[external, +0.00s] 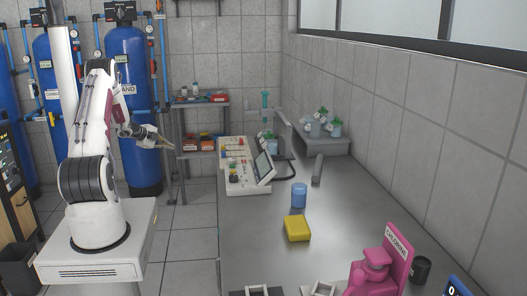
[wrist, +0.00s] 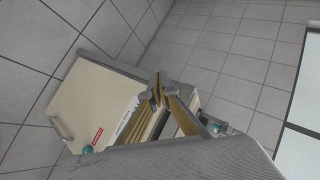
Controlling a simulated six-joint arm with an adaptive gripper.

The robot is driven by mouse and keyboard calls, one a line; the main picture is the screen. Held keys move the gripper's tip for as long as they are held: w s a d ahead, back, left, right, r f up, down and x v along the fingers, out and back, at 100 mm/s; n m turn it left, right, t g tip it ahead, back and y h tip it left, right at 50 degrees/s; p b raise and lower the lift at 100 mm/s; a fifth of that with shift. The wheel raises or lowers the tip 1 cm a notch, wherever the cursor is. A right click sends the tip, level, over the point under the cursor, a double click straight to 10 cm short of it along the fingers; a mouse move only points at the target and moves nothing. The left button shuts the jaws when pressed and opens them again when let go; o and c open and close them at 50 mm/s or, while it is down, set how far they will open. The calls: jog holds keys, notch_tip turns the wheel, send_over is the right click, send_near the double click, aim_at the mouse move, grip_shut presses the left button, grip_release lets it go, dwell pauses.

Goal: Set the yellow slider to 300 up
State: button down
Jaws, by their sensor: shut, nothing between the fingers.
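The control panel (external: 250,188) sits on the left edge of the grey bench in the external view. It carries several small coloured controls and a tilted screen. The yellow slider is too small to tell apart surely among them, and its setting cannot be read. My gripper (external: 172,145) is in the air to the left of the panel, clear of the bench and apart from the controls. It is shut and empty. In the wrist view my gripper (wrist: 157,91) shows near the middle, and no slider can be made out there.
The bench (external: 262,262) holds a blue cup (external: 299,195), a yellow block (external: 297,229) and a pink stand (external: 372,275). A shelf rack (external: 203,128) stands behind my gripper. The wrist view shows a beige cabinet (wrist: 92,98) and tiled floor.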

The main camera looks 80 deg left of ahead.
jog(key=w+d+r+m+t+h, duration=0.6)
jog(key=w+d+m+h, duration=0.1)
jog(key=d+m, duration=0.4)
jog(key=shift+w+d+m+t+h, duration=0.4)
jog(key=shift+w+m, duration=0.05)
jog(key=shift+m, duration=0.15)
jog(key=shift+w, duration=0.1)
send_near(223, 148)
jog(key=w+f, duration=0.2)
jog(key=w, duration=0.2)
jog(key=shift+w+a+f, duration=0.2)
jog(key=shift+w+a, duration=0.3)
jog(key=shift+w, duration=0.1)
